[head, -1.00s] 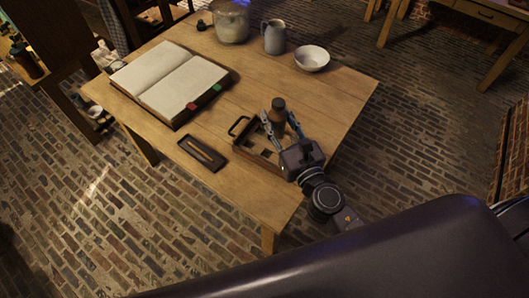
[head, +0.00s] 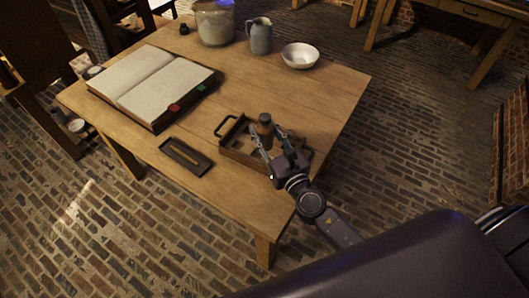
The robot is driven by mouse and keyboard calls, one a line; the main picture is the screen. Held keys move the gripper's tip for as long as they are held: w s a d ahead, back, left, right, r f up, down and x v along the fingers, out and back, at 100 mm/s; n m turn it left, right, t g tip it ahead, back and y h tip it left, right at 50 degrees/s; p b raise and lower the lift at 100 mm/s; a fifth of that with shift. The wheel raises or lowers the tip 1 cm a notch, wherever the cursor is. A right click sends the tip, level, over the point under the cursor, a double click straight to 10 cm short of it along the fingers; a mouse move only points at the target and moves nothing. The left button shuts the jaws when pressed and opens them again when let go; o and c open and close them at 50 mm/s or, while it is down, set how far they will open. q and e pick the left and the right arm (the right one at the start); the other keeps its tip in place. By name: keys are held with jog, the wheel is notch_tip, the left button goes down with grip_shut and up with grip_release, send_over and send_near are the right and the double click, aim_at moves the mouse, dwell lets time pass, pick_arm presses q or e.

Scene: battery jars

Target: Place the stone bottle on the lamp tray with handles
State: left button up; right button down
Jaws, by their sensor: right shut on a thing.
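The stone bottle (head: 265,121), a small brown bottle with a dark top, stands upright between the fingers of my right gripper (head: 266,136). The right gripper is shut on it. The bottle is within the outline of the wooden lamp tray (head: 241,157), which has a dark handle at its left end. The gripper hides the tray's right part and the bottle's lower part. I cannot tell whether the bottle's base touches the tray floor. My left gripper is not in view.
A small dark tray (head: 186,157) holding a thin stick lies left of the lamp tray. An open book (head: 150,88), a large glass jar (head: 215,25), a grey jug (head: 259,38) and a white bowl (head: 300,55) are farther back. The table's middle is clear.

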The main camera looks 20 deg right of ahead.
aim_at(265, 146)
jog(key=shift+f+b, duration=1.5)
jog(key=shift+f, duration=1.6)
jog(key=shift+f, duration=0.15)
jog(key=c, duration=1.4)
grip_release()
jog(key=shift+s, duration=0.25)
jog(key=s, duration=0.3)
jog(key=s+b, duration=0.1)
jog(key=s, duration=0.3)
jog(key=s+d+b, duration=0.1)
jog(key=s, duration=0.2)
jog(key=shift+s, duration=0.75)
